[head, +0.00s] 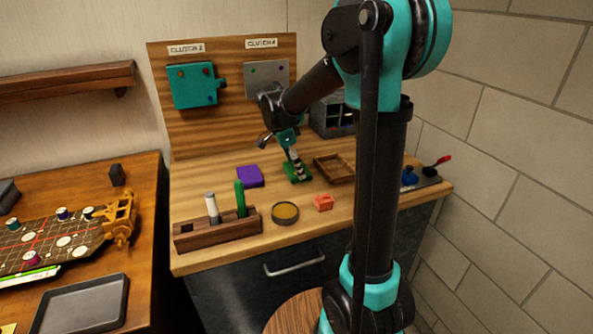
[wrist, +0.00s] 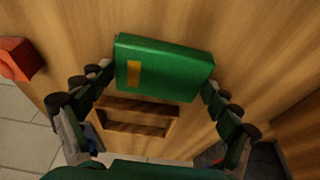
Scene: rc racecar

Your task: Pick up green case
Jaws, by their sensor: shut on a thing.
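The green case (head: 297,176) is at the middle of the wooden workbench, under my gripper (head: 292,156). In the wrist view the green case (wrist: 165,72) is a green box with a small yellow-orange patch on its face. My gripper (wrist: 160,82) has one finger against each side of the case and is shut on it. I cannot tell whether the case rests on the bench or is slightly above it.
A purple block (head: 250,176) lies left of the case and an open wooden tray (head: 335,168) right of it. A round tin (head: 285,213), a red-orange block (head: 323,203) and a wooden holder (head: 215,229) with upright tools stand in front.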

